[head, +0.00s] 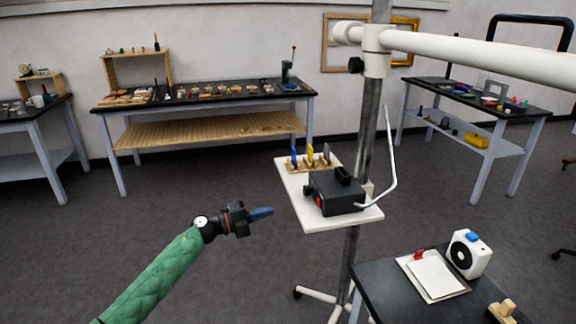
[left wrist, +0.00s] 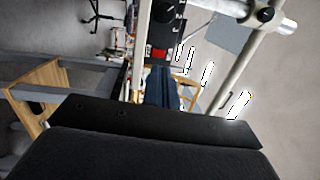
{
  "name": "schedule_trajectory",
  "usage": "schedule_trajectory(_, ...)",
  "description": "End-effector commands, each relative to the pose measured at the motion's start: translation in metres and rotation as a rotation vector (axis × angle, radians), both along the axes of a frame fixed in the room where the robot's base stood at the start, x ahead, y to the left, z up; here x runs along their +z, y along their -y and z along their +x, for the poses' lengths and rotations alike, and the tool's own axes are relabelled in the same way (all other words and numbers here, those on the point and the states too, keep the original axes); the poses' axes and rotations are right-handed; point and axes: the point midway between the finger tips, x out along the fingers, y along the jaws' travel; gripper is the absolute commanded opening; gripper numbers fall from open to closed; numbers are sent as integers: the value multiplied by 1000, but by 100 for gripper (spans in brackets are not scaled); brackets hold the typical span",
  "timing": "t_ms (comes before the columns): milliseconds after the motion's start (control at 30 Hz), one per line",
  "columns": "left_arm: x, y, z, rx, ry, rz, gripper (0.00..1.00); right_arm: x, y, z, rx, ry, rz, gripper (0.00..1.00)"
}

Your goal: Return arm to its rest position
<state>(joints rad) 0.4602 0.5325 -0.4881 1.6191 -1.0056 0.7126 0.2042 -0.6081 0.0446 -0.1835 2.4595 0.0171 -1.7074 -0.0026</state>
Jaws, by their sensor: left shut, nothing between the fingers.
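My left arm, in a green quilted sleeve, comes in from the lower left of the head view. My left gripper (head: 262,213) is shut and empty, its blue fingers pointing right, in front of the small white shelf (head: 348,221) on the stand. The fingers look apart from the shelf. In the left wrist view the shut blue gripper fingers (left wrist: 158,88) show past the dark wrist housing. My right gripper is not in view.
A black box (head: 338,194) and a wooden rack (head: 309,164) with coloured tools sit on the shelf. The metal pole (head: 367,130) carries a white crossbar (head: 470,55). A dark table (head: 390,285) stands lower right. Cluttered workbenches line the wall; open floor lies between.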

Motion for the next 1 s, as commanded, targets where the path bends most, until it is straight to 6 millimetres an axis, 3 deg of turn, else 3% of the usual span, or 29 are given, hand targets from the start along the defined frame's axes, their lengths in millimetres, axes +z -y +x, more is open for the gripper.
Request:
schedule_trajectory(200, 21, -30, 45, 292, 3, -111, 0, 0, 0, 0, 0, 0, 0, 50)
schedule_trajectory(500, 75, -81, 75, 695, -50, -324, 0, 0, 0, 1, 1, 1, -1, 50)
schedule_trajectory(800, 116, -125, 64, 1043, -219, -543, 0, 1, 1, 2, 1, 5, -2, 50)
schedule_trajectory(1000, 99, -136, 28, 1243, -444, -644, 0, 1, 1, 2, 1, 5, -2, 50)
